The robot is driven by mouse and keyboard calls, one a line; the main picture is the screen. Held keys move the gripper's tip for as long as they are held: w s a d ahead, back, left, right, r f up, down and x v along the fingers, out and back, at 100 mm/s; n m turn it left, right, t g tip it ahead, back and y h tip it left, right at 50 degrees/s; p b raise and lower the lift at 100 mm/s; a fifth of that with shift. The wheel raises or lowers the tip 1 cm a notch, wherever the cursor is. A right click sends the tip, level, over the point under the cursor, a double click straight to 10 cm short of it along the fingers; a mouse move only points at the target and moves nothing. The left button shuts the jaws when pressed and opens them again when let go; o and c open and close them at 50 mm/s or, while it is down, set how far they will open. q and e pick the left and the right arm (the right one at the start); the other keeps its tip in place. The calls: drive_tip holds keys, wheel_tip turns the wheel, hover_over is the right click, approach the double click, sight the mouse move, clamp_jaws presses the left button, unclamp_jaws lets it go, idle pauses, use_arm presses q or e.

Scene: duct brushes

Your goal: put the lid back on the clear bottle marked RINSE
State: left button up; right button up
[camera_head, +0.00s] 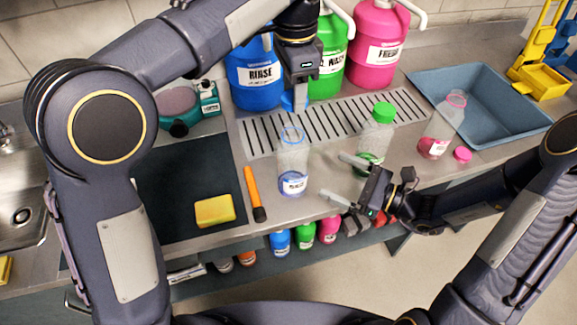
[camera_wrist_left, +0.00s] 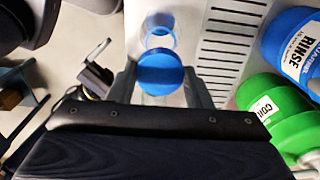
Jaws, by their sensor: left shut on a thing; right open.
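The clear bottle marked RINSE (camera_head: 292,165) stands upright on the counter, its blue-ringed mouth open. Its mouth ring (camera_wrist_left: 160,37) also shows in the left wrist view. My left gripper (camera_head: 296,98) is shut on the blue lid (camera_head: 288,102), above the counter and behind the bottle in the head view. In the left wrist view the lid (camera_wrist_left: 161,73) sits between the fingers of the left gripper (camera_wrist_left: 165,80), apart from the mouth ring. My right gripper (camera_head: 345,180) is open and empty, just right of the bottle, its fingers pointing toward it.
A clear bottle with a green cap (camera_head: 376,135) stands behind the right gripper. A pink-labelled bottle (camera_head: 440,125) stands open with a pink lid (camera_head: 462,155) beside it. Blue (camera_head: 255,80), green (camera_head: 333,55) and pink (camera_head: 378,40) jugs line the back. An orange-handled tool (camera_head: 254,192) and yellow sponge (camera_head: 214,211) lie left.

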sight(293, 158)
drive_tip(key=x, duration=1.2)
drive_tip(key=shift+c, duration=0.2)
drive_tip(key=c, duration=1.4)
use_arm(q)
drive_tip(key=shift+a+f, duration=0.1)
drive_tip(key=shift+f, duration=2.4)
drive_tip(key=shift+f, duration=0.9)
drive_tip(key=shift+f, duration=0.5)
